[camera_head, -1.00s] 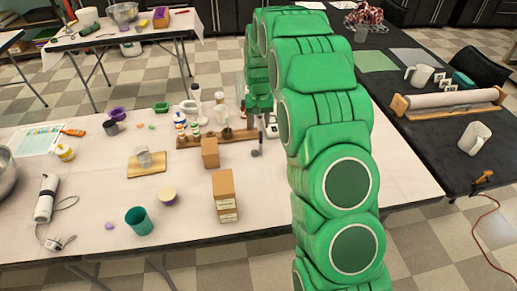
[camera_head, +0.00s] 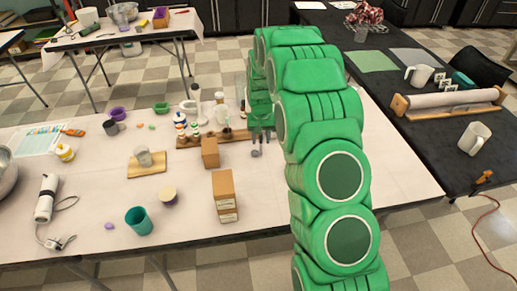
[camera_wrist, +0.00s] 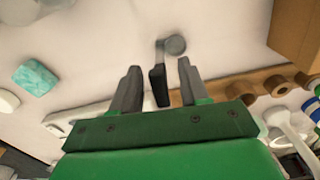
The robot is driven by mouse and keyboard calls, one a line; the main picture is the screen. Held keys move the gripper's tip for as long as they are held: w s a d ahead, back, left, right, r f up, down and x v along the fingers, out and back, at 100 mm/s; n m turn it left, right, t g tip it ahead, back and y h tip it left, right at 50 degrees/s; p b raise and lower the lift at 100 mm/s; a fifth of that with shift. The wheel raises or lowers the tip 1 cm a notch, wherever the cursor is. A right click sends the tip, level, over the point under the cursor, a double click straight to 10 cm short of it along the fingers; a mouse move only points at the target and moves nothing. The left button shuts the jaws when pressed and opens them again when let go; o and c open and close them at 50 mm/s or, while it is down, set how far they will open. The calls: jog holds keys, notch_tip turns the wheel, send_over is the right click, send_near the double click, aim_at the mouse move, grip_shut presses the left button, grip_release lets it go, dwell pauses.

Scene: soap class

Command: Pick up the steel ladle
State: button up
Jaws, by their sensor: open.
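The steel ladle (camera_head: 256,153) is on the white table, just in front of the wooden rack in the head view. In the wrist view its round grey bowl (camera_wrist: 176,45) lies beyond my fingertips, and its dark handle runs back between my fingers. My gripper (camera_wrist: 158,66) is open, with one finger on each side of the handle. In the head view my fingers point down over the handle, and my green arm hides part of the area behind.
A wooden rack (camera_head: 187,141) with small bottles stands close to the ladle. Cardboard boxes (camera_head: 224,196) stand in front and to its left. A teal cup (camera_head: 139,221) is farther left. The table just in front of the ladle is clear.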

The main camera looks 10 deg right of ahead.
grip_shut()
jog(key=shift+r, duration=0.1)
